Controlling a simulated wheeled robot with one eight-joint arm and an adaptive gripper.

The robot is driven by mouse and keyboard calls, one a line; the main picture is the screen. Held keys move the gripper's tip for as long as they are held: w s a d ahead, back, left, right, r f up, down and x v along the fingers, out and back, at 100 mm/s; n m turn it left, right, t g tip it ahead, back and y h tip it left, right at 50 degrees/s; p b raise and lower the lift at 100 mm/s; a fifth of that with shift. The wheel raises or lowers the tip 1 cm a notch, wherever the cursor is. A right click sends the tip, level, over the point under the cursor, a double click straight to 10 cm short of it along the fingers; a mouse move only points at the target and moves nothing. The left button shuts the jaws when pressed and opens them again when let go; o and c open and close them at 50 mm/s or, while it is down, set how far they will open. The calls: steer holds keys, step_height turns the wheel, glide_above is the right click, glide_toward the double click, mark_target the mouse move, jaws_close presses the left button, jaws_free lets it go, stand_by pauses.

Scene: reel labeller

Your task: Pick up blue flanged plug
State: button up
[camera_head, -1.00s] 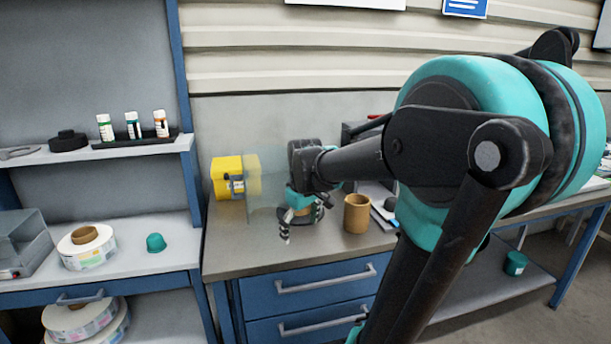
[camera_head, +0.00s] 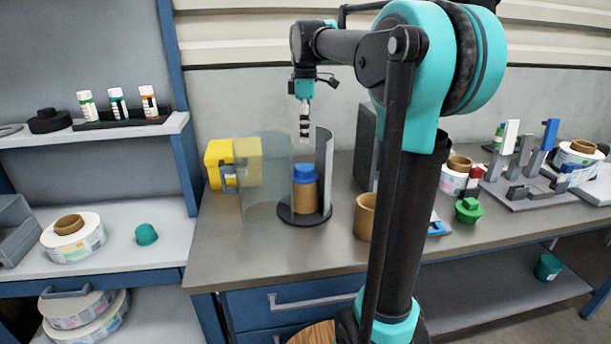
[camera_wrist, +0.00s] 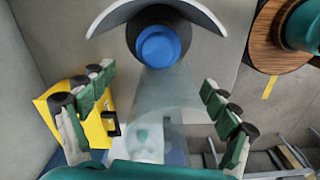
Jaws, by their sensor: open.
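The blue flanged plug (camera_head: 305,174) sits on top of a brown cardboard core (camera_head: 304,196), which stands on a dark round base (camera_head: 304,217) behind a clear curved guard. In the wrist view the blue plug (camera_wrist: 158,46) shows from above at the top centre, beyond my fingertips. My gripper (camera_head: 304,126) points down above the plug, clear of it. In the wrist view my gripper (camera_wrist: 161,98) is open and empty, with its fingers spread wide left and right.
A clear curved guard (camera_head: 262,180) and a grey curved plate (camera_head: 324,170) flank the core. A yellow box (camera_head: 222,165) stands at the left. An empty brown core (camera_head: 365,216) and a green part (camera_head: 468,210) stand to the right. The front of the bench is clear.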

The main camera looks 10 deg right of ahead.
mark_target(305, 166)
step_height(305, 166, down, 8)
steer(key=shift+r, duration=0.2)
steer(key=shift+w+a+f, duration=0.1)
steer(key=shift+w+f, duration=0.05)
steer(key=shift+f, duration=2.5)
steer(key=shift+c, duration=0.2)
steer(key=c, duration=1)
